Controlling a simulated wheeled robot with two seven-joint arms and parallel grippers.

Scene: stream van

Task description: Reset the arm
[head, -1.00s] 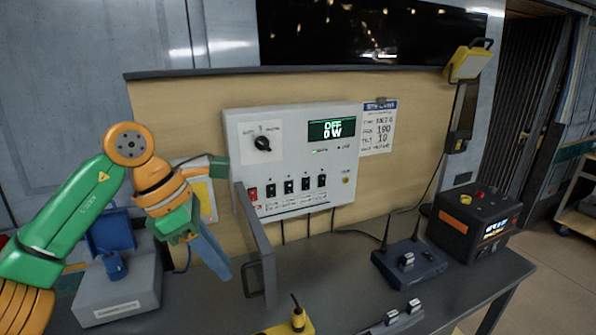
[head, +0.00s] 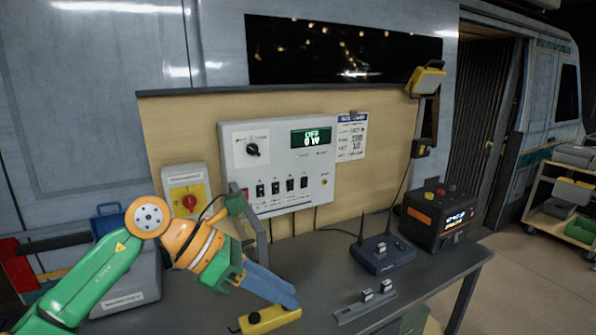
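My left arm, green and orange, comes in from the left in the head view. My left gripper (head: 270,286) has blue fingers that point down and right, over the table in front of the control box (head: 278,165). The fingers look close together and nothing shows between them, but their gap is hard to make out. Their tips are near a yellow device (head: 266,319) on the table; I cannot tell whether they touch. The control box has a dial, a row of switches and a green display reading OFF and 0 W. My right gripper is not in view.
A yellow box with a red knob (head: 188,197) is on the backboard. A grey box (head: 128,287) stands behind my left arm. A blue router (head: 383,255), a dark power unit (head: 440,215) and a small rail (head: 364,306) are on the table. A shelf cart (head: 545,222) stands right.

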